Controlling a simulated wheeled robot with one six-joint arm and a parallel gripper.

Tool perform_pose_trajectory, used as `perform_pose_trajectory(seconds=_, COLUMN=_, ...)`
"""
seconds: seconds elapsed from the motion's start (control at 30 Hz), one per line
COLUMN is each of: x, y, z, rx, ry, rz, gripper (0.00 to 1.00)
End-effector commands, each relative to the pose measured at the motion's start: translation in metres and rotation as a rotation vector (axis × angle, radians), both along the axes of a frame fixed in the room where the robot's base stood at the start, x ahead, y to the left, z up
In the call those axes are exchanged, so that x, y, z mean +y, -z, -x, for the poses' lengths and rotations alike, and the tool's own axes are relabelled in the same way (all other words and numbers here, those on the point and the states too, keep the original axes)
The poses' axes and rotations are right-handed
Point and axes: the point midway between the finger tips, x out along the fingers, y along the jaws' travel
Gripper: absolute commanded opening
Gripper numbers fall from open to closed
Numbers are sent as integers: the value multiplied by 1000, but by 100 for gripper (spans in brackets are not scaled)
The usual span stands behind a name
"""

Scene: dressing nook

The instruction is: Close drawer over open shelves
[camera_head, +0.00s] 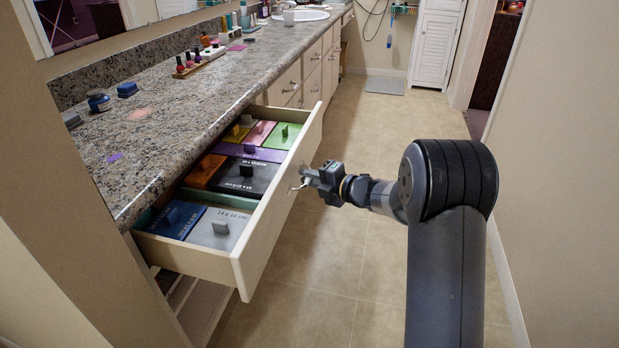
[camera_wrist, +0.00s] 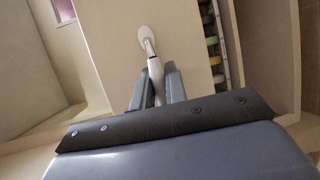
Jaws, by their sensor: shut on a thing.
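The drawer (camera_head: 262,222) stands pulled out from under the granite counter, above open shelves (camera_head: 190,300). Several lidded boxes in different colours lie inside it. My gripper (camera_head: 307,177) is at the outside of the drawer front, shut on the drawer's handle (camera_head: 297,187). In the wrist view, the pale handle (camera_wrist: 149,50) runs from its round mount on the cream drawer front (camera_wrist: 185,45) down between the two fingers of my gripper (camera_wrist: 155,85). The fingers hide part of the handle.
The granite counter (camera_head: 185,95) carries nail polish bottles (camera_head: 188,62), a blue jar (camera_head: 98,101) and other small items. More closed drawers and cupboards (camera_head: 312,60) continue behind.

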Motion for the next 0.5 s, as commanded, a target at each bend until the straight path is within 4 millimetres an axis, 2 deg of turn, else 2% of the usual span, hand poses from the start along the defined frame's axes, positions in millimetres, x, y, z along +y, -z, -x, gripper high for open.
perform_pose_trajectory(seconds=0.27, x=2, y=1, z=0, rx=1, ry=-1, rz=1, gripper=0)
perform_pose_trajectory(seconds=0.37, x=9, y=1, z=-2, rx=0, ry=-2, rz=1, gripper=0)
perform_pose_trajectory(seconds=0.5, x=29, y=1, z=-6, rx=0, ry=-3, rz=0, gripper=0)
